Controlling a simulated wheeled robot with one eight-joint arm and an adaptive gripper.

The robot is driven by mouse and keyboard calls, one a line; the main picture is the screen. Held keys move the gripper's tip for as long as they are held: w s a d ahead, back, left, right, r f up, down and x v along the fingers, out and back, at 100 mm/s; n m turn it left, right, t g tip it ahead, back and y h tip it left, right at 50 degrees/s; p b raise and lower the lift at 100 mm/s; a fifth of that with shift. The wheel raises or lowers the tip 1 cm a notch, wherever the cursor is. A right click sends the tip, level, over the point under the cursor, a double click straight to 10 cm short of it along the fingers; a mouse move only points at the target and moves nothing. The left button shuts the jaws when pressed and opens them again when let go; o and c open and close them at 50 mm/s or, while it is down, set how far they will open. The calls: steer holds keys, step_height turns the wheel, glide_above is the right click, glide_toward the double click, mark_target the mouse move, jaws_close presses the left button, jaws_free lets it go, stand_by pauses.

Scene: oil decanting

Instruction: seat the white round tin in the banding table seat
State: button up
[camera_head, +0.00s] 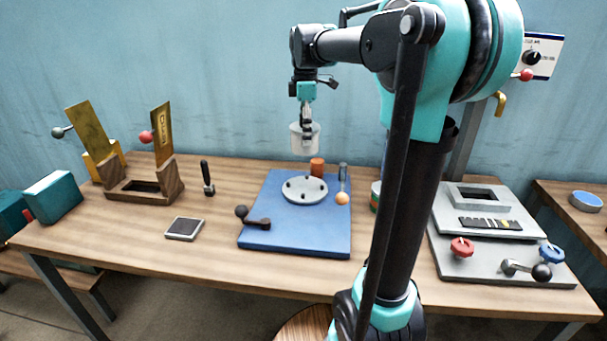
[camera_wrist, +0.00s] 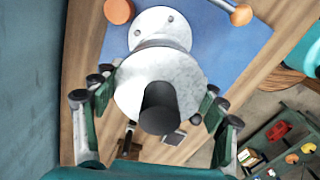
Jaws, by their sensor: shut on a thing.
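The white round tin (camera_head: 297,146) hangs in the air in my gripper (camera_head: 306,125), above and behind the blue banding table base (camera_head: 285,233). In the wrist view the tin (camera_wrist: 188,78) shows a pale mottled round top with a black knob, between my gripper's fingers (camera_wrist: 157,103). The seat, a pale round disc with several dark spots (camera_head: 304,190), lies on the blue base, empty. The disc also shows in the wrist view (camera_wrist: 163,22), partly hidden behind the tin. A clear gap separates tin and disc in the head view.
An orange cylinder (camera_head: 317,167) and an upright pin with an orange ball (camera_head: 342,198) stand close to the disc. A black-knobbed lever (camera_head: 257,220) is at the base's front left. A wooden fixture (camera_head: 145,190) stands left; a grey fixture with knobs (camera_head: 484,241) is right.

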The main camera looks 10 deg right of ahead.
step_height(320, 180, down, 14)
steer(key=shift+r, duration=0.1)
stand_by(0.4)
steer(key=o, duration=1.6)
step_height(320, 180, up, 12)
